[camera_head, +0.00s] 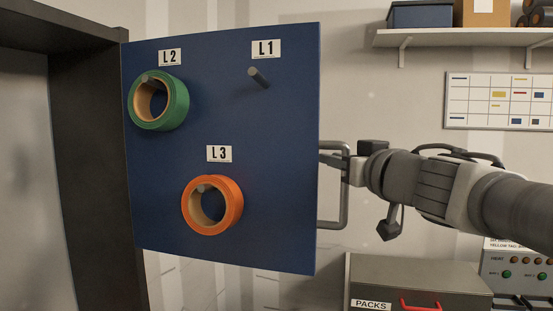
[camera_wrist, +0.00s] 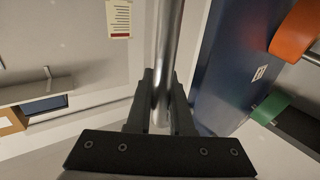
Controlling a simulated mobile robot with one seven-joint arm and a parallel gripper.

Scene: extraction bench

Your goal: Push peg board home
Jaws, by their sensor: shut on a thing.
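The blue peg board (camera_head: 225,120) stands upright, its left edge against a dark frame (camera_head: 95,150). Its right edge looks closer to me, so it is angled out from the frame. It has pegs labelled L1, L2 and L3. A green ring (camera_head: 178,103) hangs on L2 and an orange ring (camera_head: 232,205) on L3; the L1 peg (camera_head: 259,77) is bare. A grey loop handle (camera_head: 346,205) is on the right edge. My gripper (camera_head: 338,157) is shut on the handle; the wrist view shows the bar (camera_wrist: 167,40) between the fingers (camera_wrist: 160,108).
A cabinet labelled PACKS (camera_head: 415,275) with a red handle is at lower right, beside a panel with buttons (camera_head: 520,265). A shelf (camera_head: 465,38) with boxes and a wall chart (camera_head: 500,100) are behind my arm.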

